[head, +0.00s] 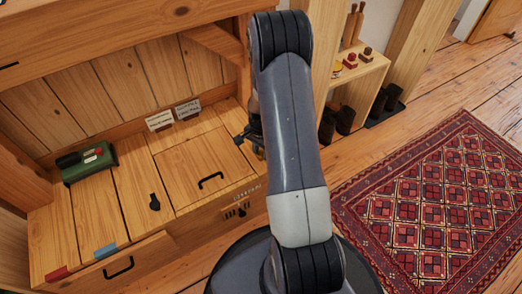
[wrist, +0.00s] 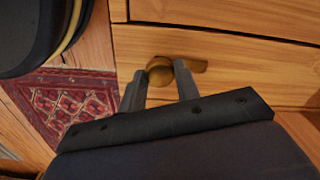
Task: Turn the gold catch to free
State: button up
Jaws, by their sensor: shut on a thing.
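The gold catch (wrist: 160,70) is on a pale wooden front in the wrist view. It has a rounded knob, and a short lever points right, roughly along the wood grain. My gripper (wrist: 160,82) has one finger on each side of the knob and is shut on it. The right finger covers part of the catch where the lever meets the knob. In the head view my arm hides the catch, and only a dark part of my gripper end shows beside the arm.
A wooden bench has a lid with a black handle (head: 211,180), a black latch (head: 154,202) and a green-and-red object (head: 87,163). A drawer handle (head: 118,267) is at lower left. A shelf (head: 358,72) stands behind my arm. A red patterned rug (head: 440,205) lies on open floor.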

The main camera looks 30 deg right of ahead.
aim_at(261, 153)
jog(key=o, duration=1)
jog(key=shift+c, duration=0.2)
jog(key=shift+r, duration=0.1)
notch_tip(261, 153, up, 11)
jog(key=p, duration=0.3)
jog(key=shift+f+p, duration=0.2)
jog(key=shift+p, duration=0.15)
notch_tip(261, 153, down, 11)
jog(key=b, duration=0.3)
jog(key=shift+r+b, duration=0.1)
jog(key=shift+b, duration=0.25)
